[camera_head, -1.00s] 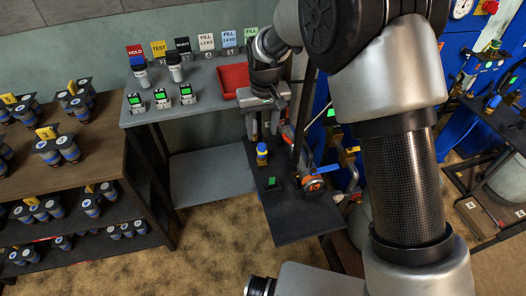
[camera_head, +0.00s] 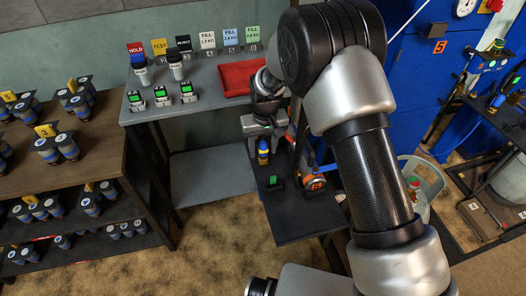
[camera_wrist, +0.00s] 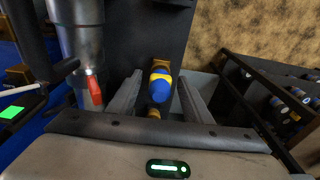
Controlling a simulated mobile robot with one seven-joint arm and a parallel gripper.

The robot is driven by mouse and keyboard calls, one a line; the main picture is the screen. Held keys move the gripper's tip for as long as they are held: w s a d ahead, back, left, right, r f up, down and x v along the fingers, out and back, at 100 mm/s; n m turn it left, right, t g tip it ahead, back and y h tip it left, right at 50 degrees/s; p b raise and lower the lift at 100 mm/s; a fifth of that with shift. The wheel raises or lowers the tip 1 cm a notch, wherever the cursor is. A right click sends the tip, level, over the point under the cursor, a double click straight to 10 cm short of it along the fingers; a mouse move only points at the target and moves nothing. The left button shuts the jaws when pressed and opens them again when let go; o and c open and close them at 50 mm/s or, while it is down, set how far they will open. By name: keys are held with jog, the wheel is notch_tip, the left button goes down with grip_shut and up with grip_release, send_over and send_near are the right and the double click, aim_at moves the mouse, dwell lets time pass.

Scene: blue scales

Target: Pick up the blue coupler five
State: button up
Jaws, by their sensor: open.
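A blue coupler with a yellow band (camera_head: 263,152) stands on a narrow dark shelf (camera_head: 300,226). It also shows in the wrist view, as a blue and yellow coupler (camera_wrist: 160,88) near the middle. My gripper (camera_head: 264,143) is above and around the coupler in the head view, with its fingers pointing down. In the wrist view my gripper (camera_wrist: 162,78) is open, with one finger on each side of the coupler and gaps visible. The lower part of the coupler is partly hidden, and no number on it can be read.
An orange-fronted device (camera_head: 315,184) and a small green-screened block (camera_head: 272,182) sit on the same shelf. A red tray (camera_head: 236,79) lies on the grey table (camera_head: 212,98) behind. A red-handled part (camera_wrist: 94,90) and a metal cylinder (camera_wrist: 82,35) are left in the wrist view.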

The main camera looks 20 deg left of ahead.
aim_at(263, 144)
grip_shut()
notch_tip(263, 144, up, 10)
jog(key=shift+r+p, duration=0.1)
jog(key=shift+p, duration=0.5)
notch_tip(263, 144, up, 5)
jog(key=p, duration=0.3)
dwell(0.4)
